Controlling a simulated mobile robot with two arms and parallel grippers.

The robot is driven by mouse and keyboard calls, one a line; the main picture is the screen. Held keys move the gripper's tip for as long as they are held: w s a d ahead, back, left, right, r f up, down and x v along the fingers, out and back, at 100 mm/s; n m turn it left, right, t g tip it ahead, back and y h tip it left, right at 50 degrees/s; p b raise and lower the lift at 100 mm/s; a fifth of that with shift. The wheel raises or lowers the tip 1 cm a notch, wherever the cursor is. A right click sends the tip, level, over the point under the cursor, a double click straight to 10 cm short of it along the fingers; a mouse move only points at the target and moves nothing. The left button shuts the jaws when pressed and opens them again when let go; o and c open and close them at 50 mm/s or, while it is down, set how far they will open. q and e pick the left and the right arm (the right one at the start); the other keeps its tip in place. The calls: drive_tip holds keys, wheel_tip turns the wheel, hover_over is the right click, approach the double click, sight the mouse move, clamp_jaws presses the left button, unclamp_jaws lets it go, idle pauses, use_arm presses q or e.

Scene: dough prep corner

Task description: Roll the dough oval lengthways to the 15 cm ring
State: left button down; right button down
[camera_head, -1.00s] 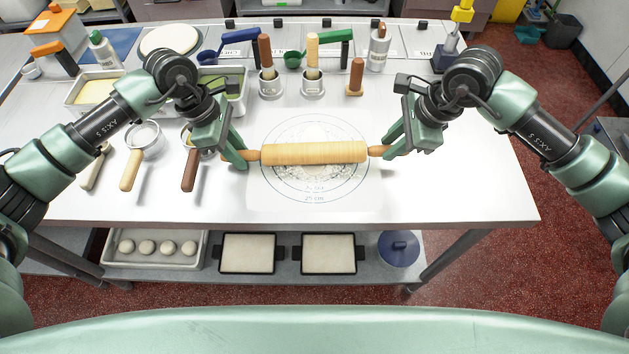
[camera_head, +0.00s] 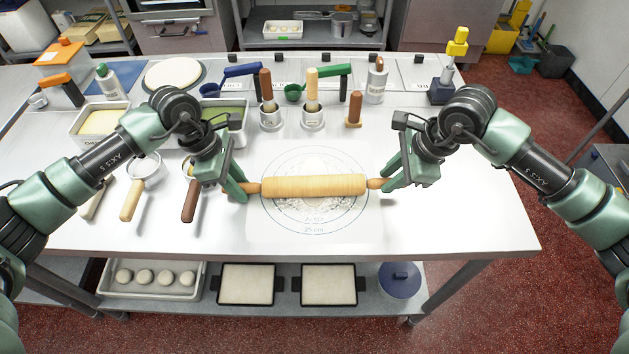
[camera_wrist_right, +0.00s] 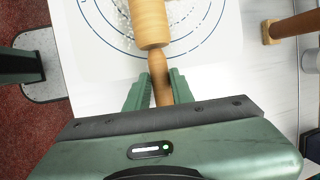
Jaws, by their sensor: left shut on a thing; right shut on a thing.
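A wooden rolling pin (camera_head: 314,186) lies left to right across the ringed mat (camera_head: 270,232). My left gripper (camera_head: 246,189) is shut on its left handle. My right gripper (camera_head: 382,185) is shut on its right handle, and the right wrist view shows that handle (camera_wrist_right: 158,72) between the green fingers (camera_wrist_right: 157,90). The mat carries printed rings, and white flour lies around its middle. The dough cannot be told apart from the flour; a pale patch (camera_head: 315,163) shows just behind the pin, and the pin hides the centre of the rings.
Tools with wooden handles, including a brown-handled one (camera_head: 190,200), lie left of the mat. Handled tools in metal cups (camera_head: 312,118) and a wooden-handled piece (camera_head: 354,110) stand behind it. The table right of the mat (camera_head: 470,215) is clear.

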use_arm(q)
drive_tip(key=c, duration=1.1)
unclamp_jaws()
drive_tip(key=shift+s+a+f, duration=0.1)
drive_tip(key=shift+a+f, duration=0.15)
drive_tip(key=shift+f, duration=0.1)
use_arm(e)
drive_tip(key=shift+d+f, duration=0.15)
drive_tip(key=shift+d, duration=0.25)
use_arm(q)
drive_tip(key=shift+d+f, duration=0.1)
use_arm(e)
drive_tip(key=shift+w+a+f, duration=0.1)
drive_tip(key=shift+a, duration=0.2)
use_arm(q)
drive_tip(key=shift+s, duration=0.15)
use_arm(e)
drive_tip(key=c, duration=1.1)
unclamp_jaws()
use_arm(q)
drive_tip(key=shift+r, duration=0.45)
use_arm(e)
drive_tip(key=shift+r, duration=0.45)
use_arm(q)
drive_tip(key=shift+w+r, duration=0.2)
drive_tip(key=shift+r, duration=3.1)
use_arm(e)
drive_tip(key=shift+r, duration=3.15)
